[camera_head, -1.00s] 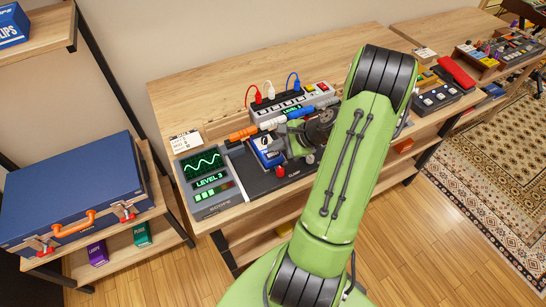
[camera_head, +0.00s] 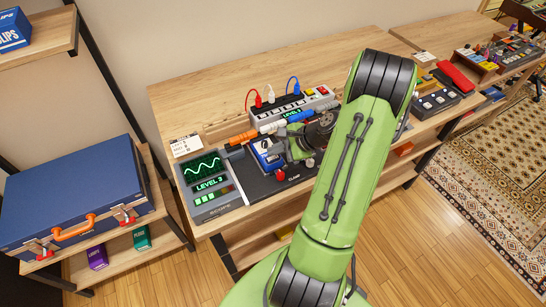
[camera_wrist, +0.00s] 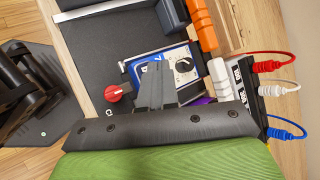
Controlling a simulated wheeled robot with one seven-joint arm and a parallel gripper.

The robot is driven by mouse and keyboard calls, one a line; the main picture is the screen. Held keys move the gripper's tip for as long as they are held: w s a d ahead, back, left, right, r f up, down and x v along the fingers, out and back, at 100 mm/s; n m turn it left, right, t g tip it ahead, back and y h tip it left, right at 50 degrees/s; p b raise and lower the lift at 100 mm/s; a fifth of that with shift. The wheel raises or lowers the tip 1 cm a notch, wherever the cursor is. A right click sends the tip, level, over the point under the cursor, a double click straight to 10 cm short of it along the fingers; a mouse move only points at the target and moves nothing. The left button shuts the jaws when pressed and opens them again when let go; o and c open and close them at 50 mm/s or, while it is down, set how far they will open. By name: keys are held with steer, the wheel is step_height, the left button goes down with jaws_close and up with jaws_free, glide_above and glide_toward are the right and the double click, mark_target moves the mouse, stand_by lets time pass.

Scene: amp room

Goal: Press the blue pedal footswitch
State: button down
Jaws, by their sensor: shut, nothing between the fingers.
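The blue pedal (camera_head: 274,163) sits on a dark board on the workbench, beside the oscilloscope box. The fingers hide part of that face, and I cannot make out the footswitch. Whether the tips touch the pedal is unclear.
A red clamp knob (camera_wrist: 114,92) stands close beside the pedal. Orange and white plugs lie near it, and a power strip (camera_head: 320,96) with red, white and blue cables is behind. The oscilloscope (camera_head: 208,180) reads LEVEL 3. The bench's back left is clear.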

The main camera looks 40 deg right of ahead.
mark_target(276, 159)
stand_by(0.8)
steer(key=shift+f, duration=0.45)
steer(key=shift+f+b, duration=0.45)
stand_by(0.5)
steer(key=shift+r+p, duration=0.9)
step_height(276, 159, up, 5)
steer(key=p, duration=0.5)
steer(key=shift+r, duration=0.15)
stand_by(0.4)
